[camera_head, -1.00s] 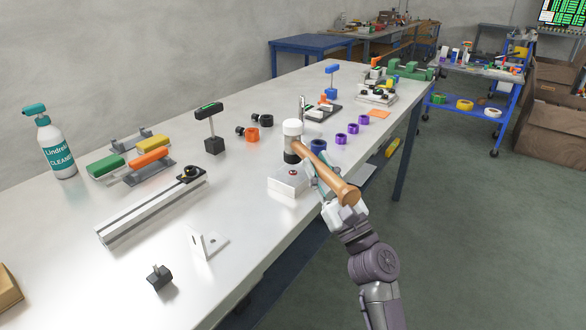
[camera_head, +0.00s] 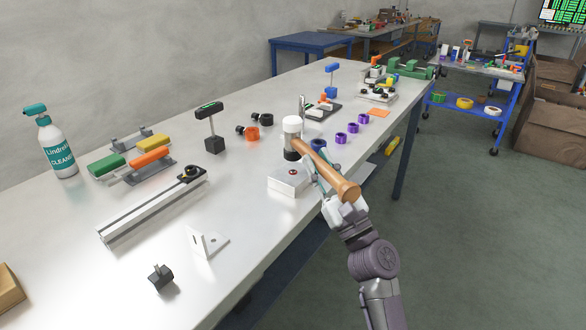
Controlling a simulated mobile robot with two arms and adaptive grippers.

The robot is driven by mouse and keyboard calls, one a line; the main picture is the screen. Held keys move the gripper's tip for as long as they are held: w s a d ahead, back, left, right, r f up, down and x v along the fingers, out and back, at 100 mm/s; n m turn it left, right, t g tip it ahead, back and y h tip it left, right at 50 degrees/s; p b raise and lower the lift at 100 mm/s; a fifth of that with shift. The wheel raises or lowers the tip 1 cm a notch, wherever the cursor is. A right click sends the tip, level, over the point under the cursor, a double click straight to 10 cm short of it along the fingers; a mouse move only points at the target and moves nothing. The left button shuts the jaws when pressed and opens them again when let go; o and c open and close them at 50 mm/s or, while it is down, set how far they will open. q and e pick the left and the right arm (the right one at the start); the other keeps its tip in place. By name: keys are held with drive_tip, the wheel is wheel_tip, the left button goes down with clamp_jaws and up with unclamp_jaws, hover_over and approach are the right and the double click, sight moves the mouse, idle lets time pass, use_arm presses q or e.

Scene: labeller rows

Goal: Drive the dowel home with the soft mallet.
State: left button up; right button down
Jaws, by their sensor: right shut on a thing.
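The soft mallet has a head (camera_head: 291,143) with a white top and a dark lower part, and a wooden handle (camera_head: 328,170). My right gripper (camera_head: 338,202) is shut on the handle near its lower end, at the table's front edge. The mallet head is upright behind a white block (camera_head: 286,184). The dowel (camera_head: 292,172) shows as a small reddish-brown round top on the block, just below the head in the picture. I cannot tell how far the dowel stands out or how high the head is above it. My left gripper is not in view.
A blue ring (camera_head: 319,146) and several purple rings lie right of the mallet. A rail (camera_head: 153,207), a white angle bracket (camera_head: 207,241) and a black clip (camera_head: 160,278) lie to the left. A spray bottle (camera_head: 55,146) stands at far left.

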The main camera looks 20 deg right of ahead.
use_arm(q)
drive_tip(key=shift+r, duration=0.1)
use_arm(e)
drive_tip(key=shift+r, duration=0.25)
drive_tip(key=shift+r+p, duration=0.25)
drive_tip(key=shift+p, duration=0.05)
wheel_tip(320, 180, up, 3)
drive_tip(key=p, duration=0.2)
drive_tip(key=shift+r+p, duration=0.1)
drive_tip(key=shift+p, duration=0.25)
drive_tip(key=shift+r+p, duration=0.65)
drive_tip(key=shift+r, duration=0.1)
drive_tip(key=shift+r+p, duration=0.35)
drive_tip(key=shift+r, duration=0.05)
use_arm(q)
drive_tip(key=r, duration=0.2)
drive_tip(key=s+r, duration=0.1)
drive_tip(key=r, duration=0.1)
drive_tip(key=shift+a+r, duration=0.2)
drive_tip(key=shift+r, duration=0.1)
use_arm(e)
drive_tip(key=shift+f, duration=0.1)
